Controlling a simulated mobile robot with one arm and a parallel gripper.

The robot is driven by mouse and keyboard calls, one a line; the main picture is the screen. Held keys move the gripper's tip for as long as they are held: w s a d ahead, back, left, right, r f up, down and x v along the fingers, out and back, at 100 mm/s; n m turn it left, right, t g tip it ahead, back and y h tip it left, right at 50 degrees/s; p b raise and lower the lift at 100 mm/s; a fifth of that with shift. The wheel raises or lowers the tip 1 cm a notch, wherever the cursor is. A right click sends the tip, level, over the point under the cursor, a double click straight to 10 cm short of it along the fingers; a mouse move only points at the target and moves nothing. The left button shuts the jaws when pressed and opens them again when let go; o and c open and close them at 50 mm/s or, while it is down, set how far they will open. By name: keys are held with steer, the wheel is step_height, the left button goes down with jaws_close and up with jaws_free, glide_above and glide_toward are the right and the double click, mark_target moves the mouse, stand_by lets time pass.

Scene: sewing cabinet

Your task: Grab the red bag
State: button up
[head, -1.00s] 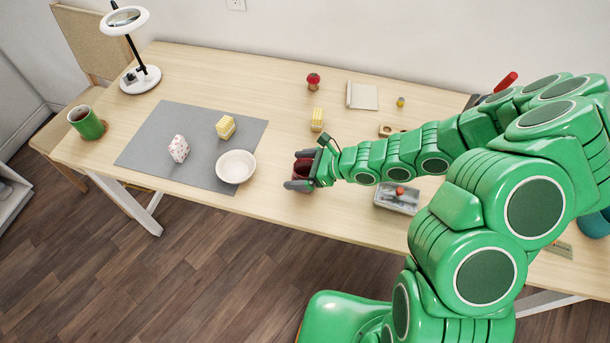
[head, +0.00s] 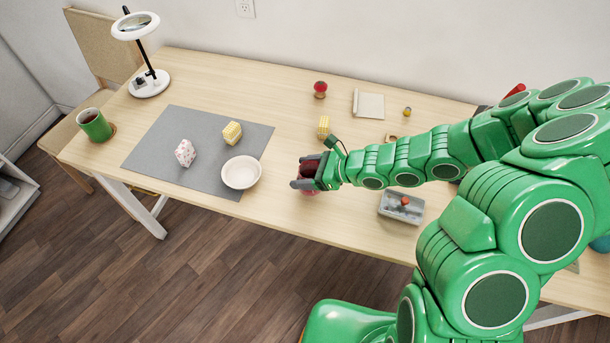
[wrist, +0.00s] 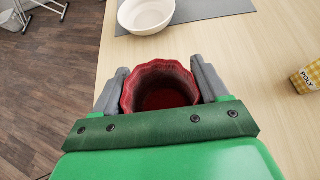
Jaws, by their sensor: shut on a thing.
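The red bag (wrist: 161,84) is dark red, open at the top, with a wavy rim. In the wrist view it stands between my two grey fingers, which press on it from both sides. In the head view my gripper (head: 306,173) is shut on it over the table's front part, right of the white bowl. A pinkish-red part of the bag (head: 309,192) shows just below the fingers. I cannot tell whether its bottom touches the table.
The white bowl (head: 241,172) sits on the edge of the grey mat (head: 160,150), close to my gripper's left. A yellow checked block (head: 323,127) stands behind my gripper. A grey tray (head: 401,207) lies to the right, under my arm. The table's front strip is clear.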

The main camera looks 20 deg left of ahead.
step_height(320, 180, up, 8)
stand_by(0.5)
